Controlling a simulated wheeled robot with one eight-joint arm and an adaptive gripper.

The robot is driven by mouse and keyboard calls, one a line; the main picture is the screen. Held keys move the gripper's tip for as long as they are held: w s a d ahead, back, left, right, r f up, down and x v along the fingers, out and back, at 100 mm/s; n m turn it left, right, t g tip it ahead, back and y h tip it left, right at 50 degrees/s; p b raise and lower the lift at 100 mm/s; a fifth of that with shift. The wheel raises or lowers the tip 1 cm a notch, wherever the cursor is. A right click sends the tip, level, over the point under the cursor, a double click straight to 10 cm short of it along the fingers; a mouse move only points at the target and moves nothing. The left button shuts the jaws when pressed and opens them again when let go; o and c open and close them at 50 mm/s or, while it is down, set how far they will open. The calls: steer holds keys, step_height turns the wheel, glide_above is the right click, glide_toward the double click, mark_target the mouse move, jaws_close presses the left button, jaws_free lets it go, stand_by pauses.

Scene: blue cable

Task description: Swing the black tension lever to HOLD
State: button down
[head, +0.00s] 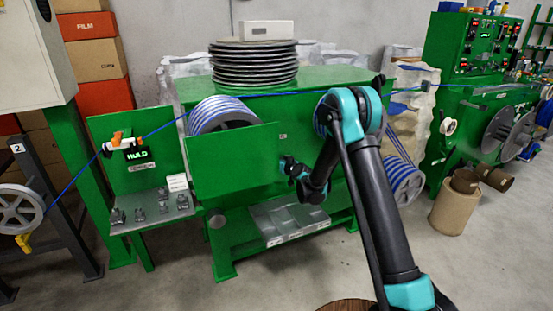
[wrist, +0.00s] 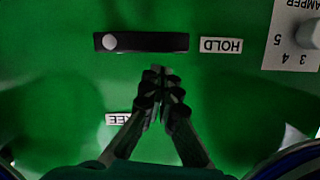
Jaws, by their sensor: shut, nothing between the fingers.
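The black tension lever (wrist: 150,42) lies level on a green panel in the wrist view, with a round grey pivot at its left end. Its free right end points at the HOLD label (wrist: 221,46), close beside it; the label reads upside down. A partly hidden FREE label (wrist: 118,118) sits lower, left of my gripper. My gripper (wrist: 160,72) is shut and empty, its tips just below the lever's middle in the picture, with a thin strip of green between. In the head view my gripper (head: 287,166) is at the green machine's front; I cannot make out the lever there.
A white damper dial plate (wrist: 296,36) is at the wrist view's upper right. In the head view, a blue cable (head: 290,94) runs across the green machine (head: 315,80) past striped reels (head: 222,113). A small bench (head: 150,203) with dark parts stands at left.

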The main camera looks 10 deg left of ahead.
steer(key=shift+s+a+f+n, duration=0.2)
steer(key=shift+a+f+n, duration=0.1)
steer(key=shift+f+n, duration=0.3)
steer(key=shift+f, duration=0.1)
stand_by(0.4)
steer(key=s+d+r, duration=0.5)
steer(key=s+r, duration=0.1)
steer(key=s, duration=0.2)
steer(key=shift+d+r, duration=0.15)
steer(key=shift+r, duration=0.05)
steer(key=shift+s, duration=0.1)
